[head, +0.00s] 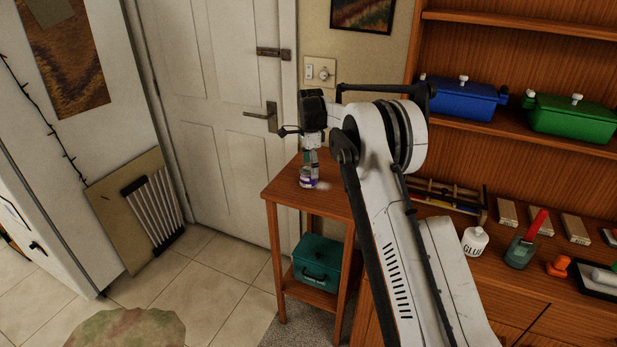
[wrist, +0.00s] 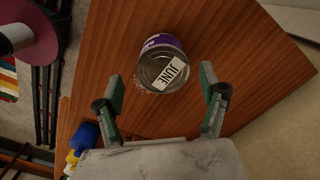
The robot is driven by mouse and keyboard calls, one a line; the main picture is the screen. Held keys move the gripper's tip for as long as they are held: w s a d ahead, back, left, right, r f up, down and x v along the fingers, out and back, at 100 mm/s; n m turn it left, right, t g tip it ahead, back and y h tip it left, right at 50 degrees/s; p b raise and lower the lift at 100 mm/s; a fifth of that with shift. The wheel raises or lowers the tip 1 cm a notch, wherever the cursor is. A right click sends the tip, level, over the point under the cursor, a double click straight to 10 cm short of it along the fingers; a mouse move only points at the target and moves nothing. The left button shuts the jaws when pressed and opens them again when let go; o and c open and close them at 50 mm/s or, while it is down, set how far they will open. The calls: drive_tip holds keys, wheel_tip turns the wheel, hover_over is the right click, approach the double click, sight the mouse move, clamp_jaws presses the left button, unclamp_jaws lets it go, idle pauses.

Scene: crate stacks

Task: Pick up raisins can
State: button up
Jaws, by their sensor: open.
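A can (wrist: 163,64) with a purple label and a "JUNE" sticker on its metal lid stands on the wooden side table (wrist: 235,60). I take it for the raisins can, though its name cannot be read. In the head view, the can (head: 307,183) is at the table's left part, right under my gripper (head: 309,172). My gripper (wrist: 162,92) is open in the wrist view, its two green-padded fingers apart. The can lies just ahead of and between the fingertips, and neither finger visibly touches it.
A teal box (head: 316,262) sits on the table's lower shelf. A white door (head: 215,130) is behind. To the right, the shelf unit holds a blue pot (head: 460,100), a green pot (head: 570,118) and a glue bottle (head: 475,241). The tabletop around the can is clear.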

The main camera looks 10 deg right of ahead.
sight(309, 177)
drive_tip(key=shift+w+a+f+p, duration=0.15)
drive_tip(key=shift+f+p, duration=0.1)
drive_tip(key=shift+f, duration=1.1)
drive_tip(key=shift+w+a+f+p, duration=0.1)
drive_tip(key=shift+f+p, duration=0.15)
drive_tip(key=shift+f, duration=1.1)
drive_tip(key=c, duration=1.5)
drive_tip(key=shift+o, duration=0.2)
drive_tip(key=shift+r, duration=0.15)
